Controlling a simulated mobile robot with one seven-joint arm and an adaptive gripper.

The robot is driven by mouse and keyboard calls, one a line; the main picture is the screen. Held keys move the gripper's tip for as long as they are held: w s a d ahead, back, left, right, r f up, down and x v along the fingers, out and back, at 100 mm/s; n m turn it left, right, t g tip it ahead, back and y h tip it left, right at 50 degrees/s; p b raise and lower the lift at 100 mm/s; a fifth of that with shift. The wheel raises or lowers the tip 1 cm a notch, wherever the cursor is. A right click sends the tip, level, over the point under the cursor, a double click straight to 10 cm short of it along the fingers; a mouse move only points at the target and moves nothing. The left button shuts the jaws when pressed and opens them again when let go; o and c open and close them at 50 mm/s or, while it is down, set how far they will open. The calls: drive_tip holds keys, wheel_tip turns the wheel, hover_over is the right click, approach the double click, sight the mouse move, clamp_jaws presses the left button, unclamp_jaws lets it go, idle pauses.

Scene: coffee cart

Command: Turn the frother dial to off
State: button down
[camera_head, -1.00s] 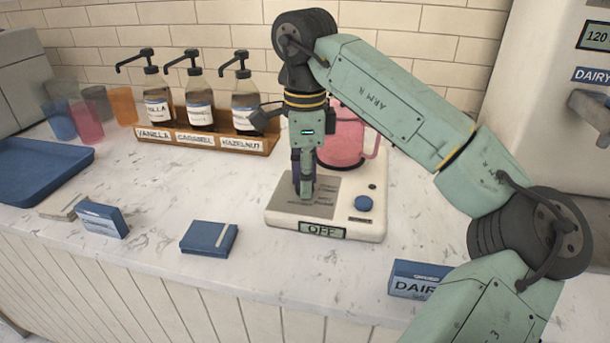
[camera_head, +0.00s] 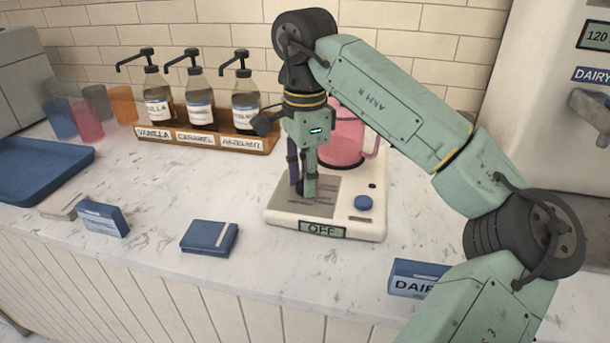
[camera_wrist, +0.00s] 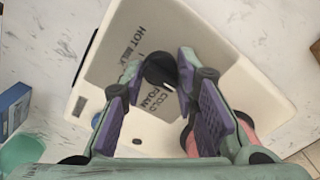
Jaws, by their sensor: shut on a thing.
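The frother (camera_head: 284,213) is a cream base with a grey panel, a blue button (camera_head: 363,203) and a front display (camera_head: 323,230) that reads OFF. Its black dial (camera_wrist: 158,69) shows in the wrist view on the grey panel, beside the labels HOT MILK and COLD FOAM. My gripper (camera_head: 303,190) points down over the left part of the panel and is shut on the dial, one finger on each side.
A pink pitcher (camera_head: 343,137) stands at the back of the frother, close behind my gripper. Syrup bottles stand in a wooden rack (camera_head: 262,143) at the back left. Blue boxes (camera_head: 209,237) lie on the counter in front. A blue tray (camera_head: 45,165) is at far left.

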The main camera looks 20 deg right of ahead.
drive_tip(key=c, duration=1.2)
unclamp_jaws()
drive_tip(key=shift+c, duration=0.2)
wheel_tip(320, 180, up, 8)
drive_tip(key=shift+f, duration=0.2)
